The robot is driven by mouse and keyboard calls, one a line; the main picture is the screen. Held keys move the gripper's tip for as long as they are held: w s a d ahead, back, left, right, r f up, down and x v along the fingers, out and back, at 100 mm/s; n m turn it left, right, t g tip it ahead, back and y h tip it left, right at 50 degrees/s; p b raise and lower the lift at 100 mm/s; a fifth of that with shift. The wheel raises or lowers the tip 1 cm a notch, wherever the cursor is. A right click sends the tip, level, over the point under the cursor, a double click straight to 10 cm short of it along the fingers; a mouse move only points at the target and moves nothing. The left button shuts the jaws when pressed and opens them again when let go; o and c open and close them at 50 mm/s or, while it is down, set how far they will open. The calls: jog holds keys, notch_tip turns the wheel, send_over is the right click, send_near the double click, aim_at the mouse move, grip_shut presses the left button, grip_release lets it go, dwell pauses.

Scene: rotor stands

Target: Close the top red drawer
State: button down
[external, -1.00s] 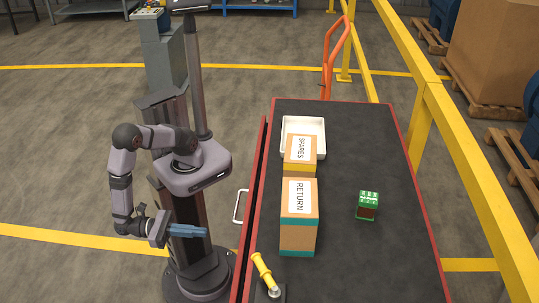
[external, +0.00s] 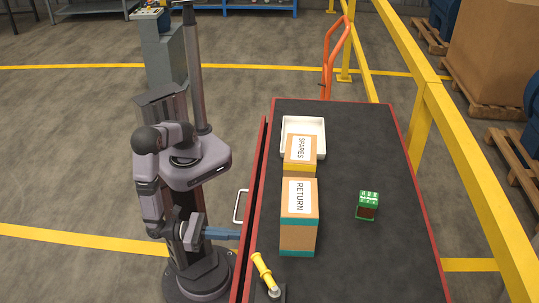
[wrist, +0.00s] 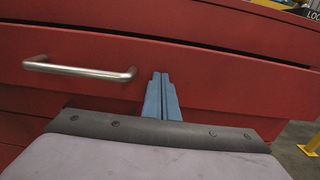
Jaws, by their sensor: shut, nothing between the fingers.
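The top red drawer shows in the external view as a thin red front edge (external: 259,150) along the left side of the workbench, with a dark gap between it and the bench top. Its silver handle (external: 237,206) sticks out to the left. In the wrist view the red drawer front (wrist: 225,85) fills much of the picture, with the bar handle (wrist: 80,69) at left. My gripper (external: 238,235) is shut and empty, its blue fingers (wrist: 161,76) pointing at the drawer front, right of the handle in the wrist view. I cannot tell whether the fingertips touch it.
A yellow railing (external: 440,110) runs along the right.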

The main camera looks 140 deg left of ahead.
jog(key=x, duration=0.4)
jog(key=shift+w+a, duration=0.25)
jog(key=shift+a, duration=0.05)
jog(key=shift+w+r, duration=0.1)
jog(key=shift+r, duration=0.05)
jog(key=shift+d+r, duration=0.1)
jog(key=b+v, duration=0.2)
jog(key=v, duration=1.2)
jog(key=shift+f, duration=0.2)
